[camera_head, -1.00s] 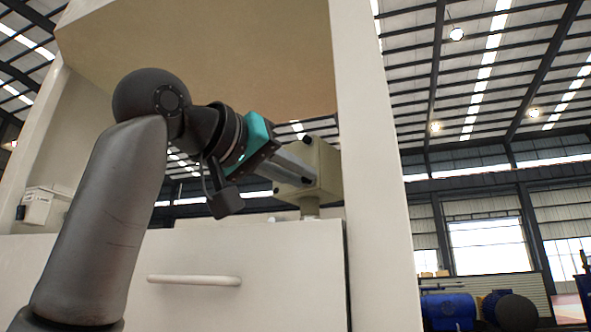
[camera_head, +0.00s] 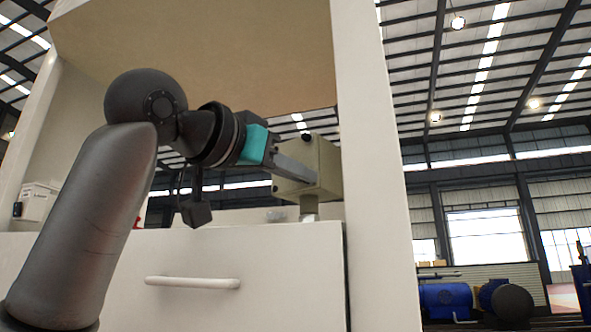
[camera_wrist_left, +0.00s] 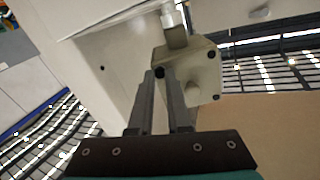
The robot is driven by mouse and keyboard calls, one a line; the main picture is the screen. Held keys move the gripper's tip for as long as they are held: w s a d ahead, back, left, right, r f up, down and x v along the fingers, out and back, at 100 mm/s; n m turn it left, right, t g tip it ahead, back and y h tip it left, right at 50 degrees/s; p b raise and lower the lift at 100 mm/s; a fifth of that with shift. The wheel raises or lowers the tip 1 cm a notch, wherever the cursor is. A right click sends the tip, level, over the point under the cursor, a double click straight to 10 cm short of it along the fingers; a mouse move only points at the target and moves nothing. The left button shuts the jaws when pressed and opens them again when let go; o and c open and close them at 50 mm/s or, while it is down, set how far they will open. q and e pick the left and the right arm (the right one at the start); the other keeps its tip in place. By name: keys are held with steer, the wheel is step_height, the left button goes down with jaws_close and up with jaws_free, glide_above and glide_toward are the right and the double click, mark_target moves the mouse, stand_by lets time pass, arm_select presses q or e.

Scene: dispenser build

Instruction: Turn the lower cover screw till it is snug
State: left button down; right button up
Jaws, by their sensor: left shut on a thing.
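The dispenser (camera_head: 318,165) is a beige box with a pale spout (camera_head: 309,205) beneath it. It also shows in the left wrist view (camera_wrist_left: 198,70), upside down, with its spout at the top. The lower cover screw (camera_wrist_left: 159,72) shows as a small dark round head between my left fingertips. My left gripper (camera_head: 308,178) is at the near side of the dispenser and shut on this screw; its fingers (camera_wrist_left: 160,78) also show in the left wrist view. The fingers hide most of the screw, so how far in it sits cannot be told. My right gripper is not in view.
A cabinet wall (camera_head: 375,200) stands right of the dispenser, and a beige panel (camera_head: 210,55) is overhead. A white drawer front with a handle (camera_head: 192,283) lies below my left arm. A small white box (camera_head: 38,203) is at the left.

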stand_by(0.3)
arm_select(q)
steer(key=c, duration=0.9)
jaws_free()
steer(key=shift+o, duration=0.2)
steer(key=b+v, duration=0.5)
steer(key=v, duration=1)
steer(key=shift+a, duration=0.15)
